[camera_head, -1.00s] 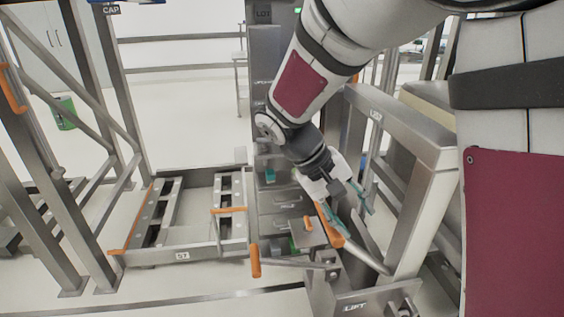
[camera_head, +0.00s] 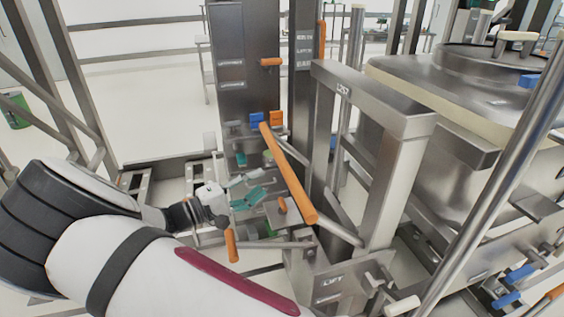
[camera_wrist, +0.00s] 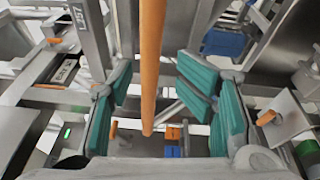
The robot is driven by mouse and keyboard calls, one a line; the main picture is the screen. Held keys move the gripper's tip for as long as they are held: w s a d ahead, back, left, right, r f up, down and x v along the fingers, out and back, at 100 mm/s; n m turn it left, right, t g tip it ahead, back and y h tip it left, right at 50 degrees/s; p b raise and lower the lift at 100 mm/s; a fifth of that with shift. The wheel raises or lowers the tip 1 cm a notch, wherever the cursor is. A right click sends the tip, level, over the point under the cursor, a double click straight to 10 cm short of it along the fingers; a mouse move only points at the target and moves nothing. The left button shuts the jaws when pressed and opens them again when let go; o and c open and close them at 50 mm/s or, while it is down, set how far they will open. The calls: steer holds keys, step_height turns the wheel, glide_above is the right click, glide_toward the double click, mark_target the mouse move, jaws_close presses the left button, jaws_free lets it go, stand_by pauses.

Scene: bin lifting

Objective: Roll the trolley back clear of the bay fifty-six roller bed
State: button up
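My gripper (camera_head: 247,191) is open and empty, with teal finger pads. In the wrist view, its pads (camera_wrist: 160,105) stand apart on both sides of an orange bar (camera_wrist: 150,70). In the head view, this long orange bar (camera_head: 288,172) slants just right of the fingers. I see no grip on it. A low roller-bed frame (camera_head: 170,165) lies behind my arm, mostly hidden. No bay fifty-six label is readable.
A steel frame (camera_head: 405,115) stands close right of the bar. A large steel vessel (camera_head: 455,85) fills the right side. A short orange lever (camera_head: 232,245) stands below the gripper. Open pale floor (camera_head: 140,105) shows at back left.

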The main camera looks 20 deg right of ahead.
mark_target(282, 161)
steer(key=w+d+t, duration=0.1)
steer(key=w+d, duration=0.1)
steer(key=d, duration=0.1)
steer(key=w+d+r+t, duration=0.1)
steer(key=w+d, duration=0.1)
steer(key=d, duration=0.1)
steer(key=w+d+n+p, duration=0.1)
steer(key=w+d, duration=0.1)
steer(key=d, duration=0.1)
steer(key=shift+w+r+t+h, duration=0.25)
steer(key=shift+w+t+h, duration=0.05)
steer(key=shift+t+h, duration=0.1)
jaws_close()
